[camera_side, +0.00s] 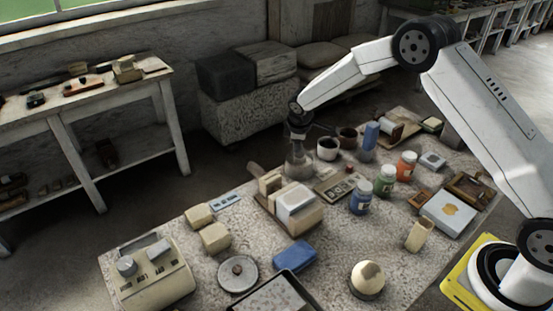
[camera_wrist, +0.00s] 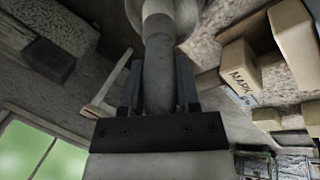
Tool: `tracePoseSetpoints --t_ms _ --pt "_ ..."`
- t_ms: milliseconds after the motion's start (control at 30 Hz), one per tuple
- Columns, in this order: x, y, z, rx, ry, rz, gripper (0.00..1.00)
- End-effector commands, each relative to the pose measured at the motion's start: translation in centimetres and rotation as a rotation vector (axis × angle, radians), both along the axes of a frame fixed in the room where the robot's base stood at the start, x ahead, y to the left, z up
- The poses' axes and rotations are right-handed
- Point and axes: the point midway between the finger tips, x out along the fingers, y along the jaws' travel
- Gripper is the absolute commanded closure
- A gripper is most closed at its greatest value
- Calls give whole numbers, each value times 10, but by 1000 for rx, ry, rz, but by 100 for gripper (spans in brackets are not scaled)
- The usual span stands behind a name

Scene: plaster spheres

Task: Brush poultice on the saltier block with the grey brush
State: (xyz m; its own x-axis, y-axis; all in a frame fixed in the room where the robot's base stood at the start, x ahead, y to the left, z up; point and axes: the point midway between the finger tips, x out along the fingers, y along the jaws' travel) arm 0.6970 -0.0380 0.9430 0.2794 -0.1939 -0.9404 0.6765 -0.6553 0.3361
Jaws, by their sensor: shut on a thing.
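My gripper (camera_side: 297,128) is at the far side of the speckled table, pointing down. In the wrist view my gripper (camera_wrist: 159,90) is shut on a grey handle, which looks like the grey brush (camera_wrist: 158,65); a paler band shows farther along it. Its bristle end is not clear. A rounded grey shape (camera_side: 299,164) is under my gripper; I cannot tell whether it is brush or vessel. Two cream blocks, one (camera_side: 199,216) behind the other (camera_side: 215,237), lie at left on the table. I cannot tell which is saltier. No poultice is clearly seen.
A wooden holder with pale pieces (camera_side: 290,207) stands close in front of my gripper. Cups (camera_side: 327,149) and blue, green and orange jars (camera_side: 386,180) stand to the right. A dial device (camera_side: 148,270), round lidded dish (camera_side: 238,274) and blue block (camera_side: 295,256) are nearer the front.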

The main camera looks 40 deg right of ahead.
Motion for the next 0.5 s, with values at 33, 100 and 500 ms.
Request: tracePoseSetpoints --t_ms 33,100,500 --pt "1 0 4 0 -2 -1 100" --pt "1 0 7 0 -3 0 100" --pt "1 0 30 0 -3 1 100"
